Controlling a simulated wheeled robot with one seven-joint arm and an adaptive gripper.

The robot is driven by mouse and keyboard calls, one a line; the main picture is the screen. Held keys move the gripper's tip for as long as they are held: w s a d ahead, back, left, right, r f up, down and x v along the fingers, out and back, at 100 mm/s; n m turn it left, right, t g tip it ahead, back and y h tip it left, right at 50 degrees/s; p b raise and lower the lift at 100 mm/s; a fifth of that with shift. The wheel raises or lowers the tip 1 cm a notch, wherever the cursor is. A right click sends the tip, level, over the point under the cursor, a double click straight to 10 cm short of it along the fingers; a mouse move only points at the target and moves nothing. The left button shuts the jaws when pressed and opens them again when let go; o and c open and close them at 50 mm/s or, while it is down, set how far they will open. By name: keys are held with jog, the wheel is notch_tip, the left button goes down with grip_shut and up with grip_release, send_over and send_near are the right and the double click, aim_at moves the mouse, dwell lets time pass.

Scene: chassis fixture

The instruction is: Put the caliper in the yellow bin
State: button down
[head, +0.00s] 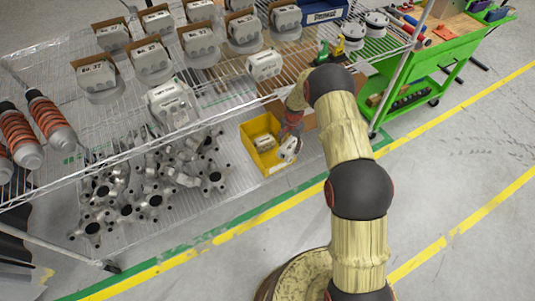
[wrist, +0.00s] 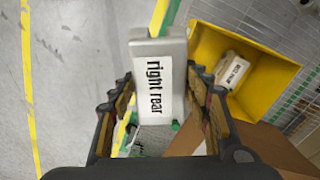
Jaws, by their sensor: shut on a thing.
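My gripper (wrist: 160,95) is shut on a light grey caliper (wrist: 158,72) marked "right rear", with one finger on each side of it. In the head view the held caliper (head: 288,149) is at the right edge of the yellow bin (head: 250,127), partly overlapping it in the picture. In the wrist view the yellow bin (wrist: 203,42) is just right of the held caliper, which looks to be above and beside the opening. Another labelled caliper (wrist: 233,72) lies inside the bin; it also shows in the head view (head: 264,142). My arm partly hides the gripper there.
The bin stands on the lower level of a wire rack. Several grey metal hub parts (head: 150,185) lie left of it. The shelf above carries several more calipers (head: 200,40). A brown cardboard surface (wrist: 255,142) is near my gripper. Open floor lies in front.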

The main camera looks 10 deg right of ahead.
notch_tip(320, 180, down, 12)
jog(key=w+d+m+b, duration=0.2)
jog(key=w+m, duration=0.1)
jog(key=m, duration=0.1)
jog(key=b, duration=0.7)
send_over(273, 159)
notch_tip(273, 159, down, 9)
jog(key=shift+w+f+m+b, duration=0.25)
jog(key=shift+f+m+b, duration=0.1)
jog(key=shift+b, duration=0.1)
notch_tip(273, 159, down, 4)
jog(key=shift+w+a+r+b, duration=0.1)
jog(key=shift+r+b, duration=0.1)
jog(key=shift+b, duration=0.7)
jog(key=shift+r, duration=0.1)
jog(key=c, duration=0.9)
grip_release()
jog(key=shift+f, duration=0.25)
